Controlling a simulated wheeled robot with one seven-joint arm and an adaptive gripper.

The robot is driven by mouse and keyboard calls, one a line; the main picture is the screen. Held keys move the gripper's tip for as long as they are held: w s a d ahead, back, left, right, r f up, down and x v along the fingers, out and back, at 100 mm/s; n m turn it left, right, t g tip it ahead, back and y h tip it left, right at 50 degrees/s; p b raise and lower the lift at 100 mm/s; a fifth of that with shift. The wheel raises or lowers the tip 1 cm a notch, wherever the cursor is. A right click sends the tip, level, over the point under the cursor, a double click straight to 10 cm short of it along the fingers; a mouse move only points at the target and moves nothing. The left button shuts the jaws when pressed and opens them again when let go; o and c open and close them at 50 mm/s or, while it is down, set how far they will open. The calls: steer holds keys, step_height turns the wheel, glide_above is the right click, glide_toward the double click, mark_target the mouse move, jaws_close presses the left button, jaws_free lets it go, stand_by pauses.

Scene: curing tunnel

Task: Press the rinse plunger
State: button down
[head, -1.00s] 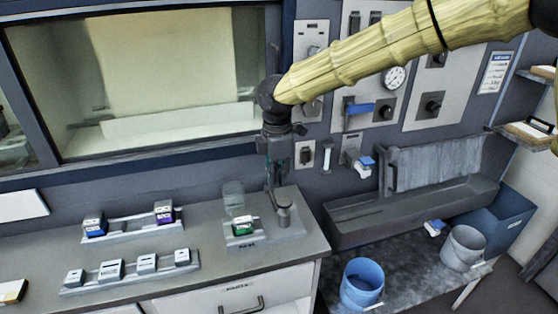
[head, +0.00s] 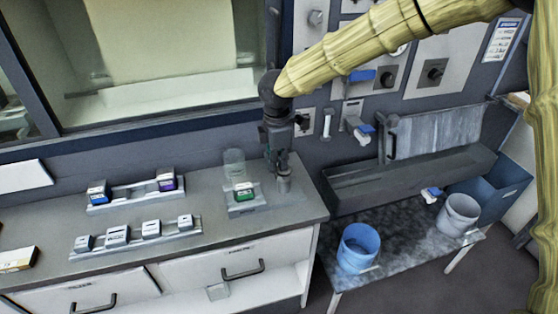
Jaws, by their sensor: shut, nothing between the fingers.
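The rinse plunger appears to be the short grey round post (head: 283,185) on the right end of a small grey base plate on the counter. A green-marked block (head: 243,193) and a clear cup (head: 234,165) stand on the plate's left part. My gripper (head: 281,168) points down over the post with its fingers shut and empty. The fingertips overlap the post's top in the picture. I cannot tell whether they touch it or hang just above it. The gripper partly hides the post's top.
Two racks of small blocks (head: 135,197) (head: 137,237) stand left on the counter. A grey trough (head: 410,180), blue bucket (head: 358,247) and grey bucket (head: 459,214) are to the right. A window and panels with knobs line the wall behind. The counter's front strip is clear.

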step_height(320, 180, down, 2)
steer(key=shift+s, duration=0.1)
steer(key=shift+r, duration=0.1)
step_height(320, 180, up, 4)
steer(key=p, duration=0.3)
steer(key=shift+r, duration=0.5)
step_height(320, 180, up, 9)
steer(key=b, duration=0.2)
steer(key=shift+b, duration=0.35)
steer(key=shift+r, duration=0.1)
stand_by(0.4)
